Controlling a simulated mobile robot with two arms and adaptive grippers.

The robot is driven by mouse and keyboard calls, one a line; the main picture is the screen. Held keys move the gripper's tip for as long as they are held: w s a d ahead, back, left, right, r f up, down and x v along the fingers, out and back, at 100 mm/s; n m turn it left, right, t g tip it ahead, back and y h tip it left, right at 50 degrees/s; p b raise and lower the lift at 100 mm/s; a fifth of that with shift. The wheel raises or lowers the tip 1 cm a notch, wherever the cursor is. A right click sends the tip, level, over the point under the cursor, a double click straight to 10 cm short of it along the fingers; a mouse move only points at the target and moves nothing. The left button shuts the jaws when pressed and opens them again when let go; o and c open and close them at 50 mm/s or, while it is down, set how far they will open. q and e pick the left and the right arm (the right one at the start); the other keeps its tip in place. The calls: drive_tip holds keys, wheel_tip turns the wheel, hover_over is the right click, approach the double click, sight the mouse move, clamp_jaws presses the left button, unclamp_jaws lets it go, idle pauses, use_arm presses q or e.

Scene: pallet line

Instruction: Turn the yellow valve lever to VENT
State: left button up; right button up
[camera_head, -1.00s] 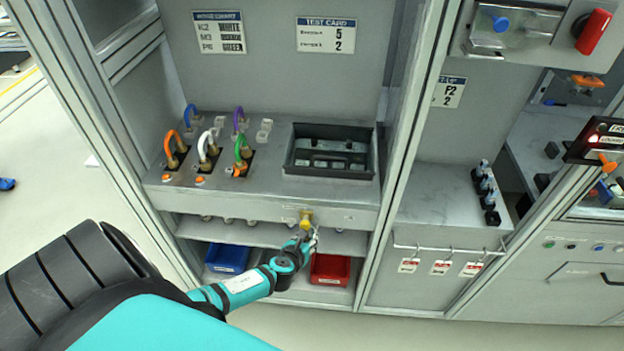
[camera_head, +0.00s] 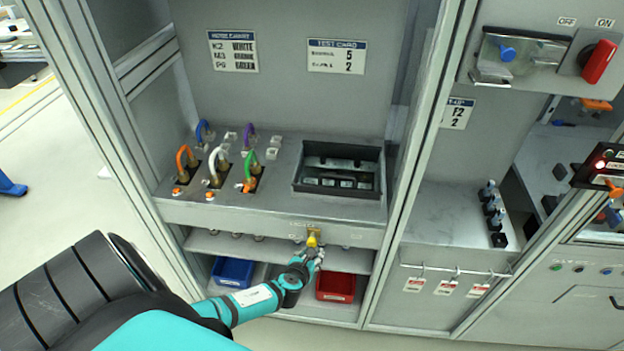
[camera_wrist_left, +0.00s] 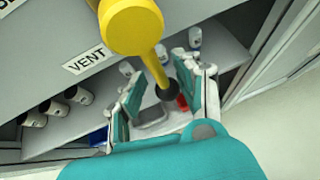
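The yellow valve lever (camera_head: 313,238) sits on the front edge of the bench. In the left wrist view the lever (camera_wrist_left: 133,27) has a round yellow hub and a thin arm with a dark tip pointing down. The VENT label (camera_wrist_left: 87,60) is left of the hub in that view. My left gripper (camera_head: 315,254) is just below the lever. In the left wrist view its two fingers (camera_wrist_left: 158,95) are apart, on either side of the lever's arm, with gaps visible. I cannot tell if either finger touches it. My right gripper is not in view.
A black tray (camera_head: 378,196) is recessed in the bench above the lever. Coloured hoses (camera_head: 217,165) stand at its left. A blue bin (camera_head: 232,272) and a red bin (camera_head: 335,287) are on the lower shelf. A frame post (camera_head: 410,170) stands to the right.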

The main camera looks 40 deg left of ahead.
use_arm(q)
drive_tip(key=v, duration=1.2)
idle(0.5)
